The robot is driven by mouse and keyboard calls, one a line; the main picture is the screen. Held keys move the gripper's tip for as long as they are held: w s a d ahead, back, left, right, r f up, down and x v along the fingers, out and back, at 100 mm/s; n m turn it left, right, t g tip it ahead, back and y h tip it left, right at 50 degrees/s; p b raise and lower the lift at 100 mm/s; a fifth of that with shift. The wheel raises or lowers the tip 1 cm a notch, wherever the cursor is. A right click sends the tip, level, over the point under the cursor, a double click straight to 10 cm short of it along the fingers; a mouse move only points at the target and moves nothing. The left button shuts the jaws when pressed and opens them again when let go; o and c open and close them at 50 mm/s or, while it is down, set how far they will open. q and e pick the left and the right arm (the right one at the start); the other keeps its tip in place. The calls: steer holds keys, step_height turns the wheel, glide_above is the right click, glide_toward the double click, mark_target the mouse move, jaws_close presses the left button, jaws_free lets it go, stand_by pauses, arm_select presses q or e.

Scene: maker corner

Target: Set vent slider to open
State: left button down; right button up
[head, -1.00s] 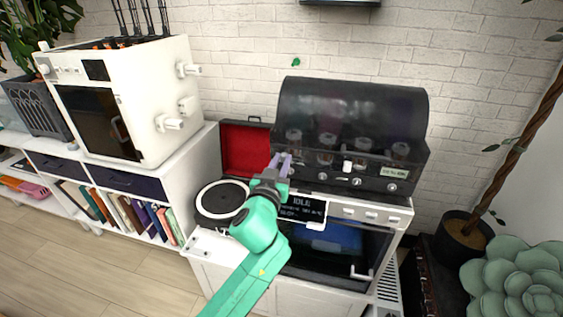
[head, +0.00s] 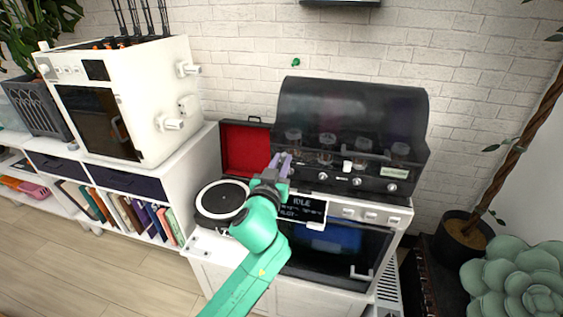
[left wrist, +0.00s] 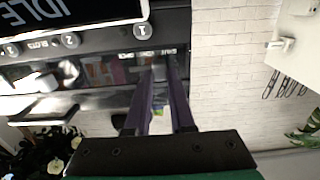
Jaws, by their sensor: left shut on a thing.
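My left gripper (head: 285,160) reaches up to the left end of the black hooded machine's (head: 350,105) front. In the left wrist view my left gripper (left wrist: 158,75) has its purple fingers closed in on a small pale part (left wrist: 159,73) just beside a strip with small lettering (left wrist: 154,53). This part is likely the vent slider's handle. It is mostly hidden between the fingertips, and I cannot read the slider's position. My right gripper is not in view.
A display (head: 302,208) reading IDLE sits below the machine, above an oven-like door (head: 330,245). A white boxy machine (head: 125,100) stands further left.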

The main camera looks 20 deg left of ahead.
mark_target(299, 156)
arm_select(q)
steer(key=shift+d+f, duration=0.2)
steer(key=shift+d, duration=0.15)
steer(key=shift+d+b, duration=0.75)
steer(key=shift+d, duration=0.4)
steer(key=shift+d+r, duration=0.1)
steer(key=shift+d, duration=0.15)
steer(key=shift+a, duration=0.15)
steer(key=c, duration=1.1)
jaws_free()
steer(key=shift+c, duration=0.2)
steer(key=o, duration=0.4)
steer(key=shift+d, duration=0.25)
steer(key=shift+s+a, duration=0.1)
